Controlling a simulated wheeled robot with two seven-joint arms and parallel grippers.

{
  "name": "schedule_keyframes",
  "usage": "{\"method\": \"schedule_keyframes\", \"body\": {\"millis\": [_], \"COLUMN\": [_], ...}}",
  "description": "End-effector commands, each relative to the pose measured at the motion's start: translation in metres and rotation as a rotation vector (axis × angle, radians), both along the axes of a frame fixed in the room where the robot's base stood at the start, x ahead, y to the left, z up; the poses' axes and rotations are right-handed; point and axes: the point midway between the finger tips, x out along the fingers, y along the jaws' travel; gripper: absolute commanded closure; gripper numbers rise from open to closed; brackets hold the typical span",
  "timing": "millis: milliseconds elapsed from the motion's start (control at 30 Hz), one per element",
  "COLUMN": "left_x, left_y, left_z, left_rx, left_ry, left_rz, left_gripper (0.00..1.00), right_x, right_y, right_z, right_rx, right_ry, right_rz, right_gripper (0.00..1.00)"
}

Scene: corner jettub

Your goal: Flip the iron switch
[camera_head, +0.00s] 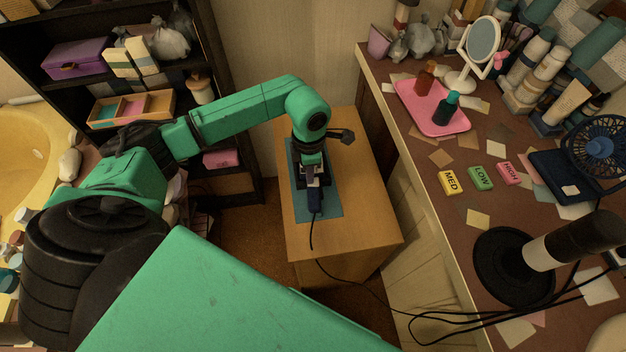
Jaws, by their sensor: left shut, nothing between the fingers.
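A dark iron (316,198) lies on a blue-green mat (330,209) on top of a small wooden cabinet (361,225), with its black cord running toward the front edge. Its switch is too small to make out. My left gripper (314,180) is shut and empty, pointing down over the iron. The green wrist and gripper hide much of the iron, and I cannot tell whether the fingertips touch it. My right gripper is out of view.
A brown counter (440,190) at right holds a pink tray (431,107) with bottles, MED (451,182), LOW (481,178) and HIGH (508,173) blocks, a blue fan (597,145) and a black round base (513,266). A dark shelf (90,75) stands at left.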

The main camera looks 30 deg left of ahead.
Motion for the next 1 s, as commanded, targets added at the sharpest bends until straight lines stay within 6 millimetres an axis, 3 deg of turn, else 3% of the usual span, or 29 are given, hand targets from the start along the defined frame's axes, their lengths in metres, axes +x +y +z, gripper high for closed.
{"method": "schedule_keyframes", "body": {"millis": [467, 1000], "left_x": [0.000, 0.000], "left_y": [0.000, 0.000], "left_z": [-0.003, 0.051], "left_rx": [0.000, 0.001], "left_ry": [0.000, -0.001], "left_rz": [0.000, 0.000], "left_gripper": [1.00, 1.00], "right_x": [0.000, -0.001], "right_y": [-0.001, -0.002], "right_z": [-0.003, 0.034], "right_rx": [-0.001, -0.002], "right_ry": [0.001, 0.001], "right_rz": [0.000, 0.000], "right_gripper": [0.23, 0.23]}}
